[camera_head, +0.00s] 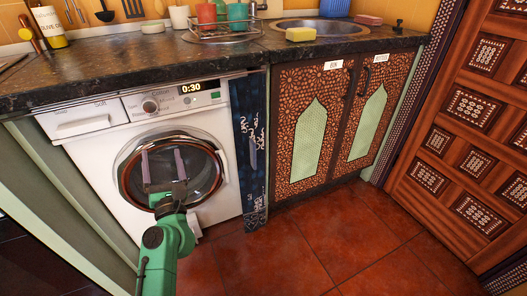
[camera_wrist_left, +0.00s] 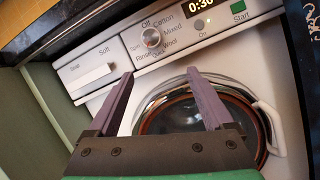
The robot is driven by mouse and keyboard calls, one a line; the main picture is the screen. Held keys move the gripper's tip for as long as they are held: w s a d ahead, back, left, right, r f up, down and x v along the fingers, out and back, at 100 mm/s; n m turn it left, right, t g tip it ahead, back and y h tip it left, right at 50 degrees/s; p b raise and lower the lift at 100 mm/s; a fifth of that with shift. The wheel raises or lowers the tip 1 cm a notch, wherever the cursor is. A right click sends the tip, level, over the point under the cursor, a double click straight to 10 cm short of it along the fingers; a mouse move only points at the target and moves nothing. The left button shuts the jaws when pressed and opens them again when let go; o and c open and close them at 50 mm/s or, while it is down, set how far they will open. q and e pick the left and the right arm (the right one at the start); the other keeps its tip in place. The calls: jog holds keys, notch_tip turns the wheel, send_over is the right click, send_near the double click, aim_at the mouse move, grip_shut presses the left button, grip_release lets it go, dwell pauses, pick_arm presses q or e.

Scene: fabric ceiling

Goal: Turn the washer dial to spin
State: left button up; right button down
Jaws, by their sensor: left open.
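The white washer (camera_head: 88,150) stands under the counter at the left, with its round door shut. Its silver dial (camera_head: 150,106) is on the top panel, between the drawer and the display. My left gripper (camera_head: 162,152) is open and empty in front of the washer door, lower than the dial. In the left wrist view its fingers (camera_wrist_left: 160,73) point up towards the panel, apart from the dial. My right gripper is not in view.
The display (camera_head: 191,87) reads 0:30, beside a green Start button (camera_wrist_left: 239,17). The detergent drawer (camera_head: 82,122) is shut. The dark counter edge (camera_head: 130,88) overhangs the panel. A dark cloth (camera_head: 250,150) hangs right of the washer. The red tiled floor (camera_head: 330,235) is clear.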

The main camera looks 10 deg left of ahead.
pick_arm(q)
jog(key=r+n, duration=0.1)
jog(key=n, duration=0.1)
jog(key=p, duration=0.4)
send_near(150, 108)
jog(key=shift+y, duration=0.4)
jog(key=x, duration=0.8)
jog(key=shift+w+d+f, duration=0.1)
jog(key=shift+d+f, duration=0.05)
jog(key=shift+w+a, duration=0.25)
jog(key=shift+w, duration=0.05)
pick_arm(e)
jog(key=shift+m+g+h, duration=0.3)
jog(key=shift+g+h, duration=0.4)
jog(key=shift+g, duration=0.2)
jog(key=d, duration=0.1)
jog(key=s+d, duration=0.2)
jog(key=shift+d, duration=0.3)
pick_arm(q)
jog(key=shift+c, duration=0.3)
grip_shut()
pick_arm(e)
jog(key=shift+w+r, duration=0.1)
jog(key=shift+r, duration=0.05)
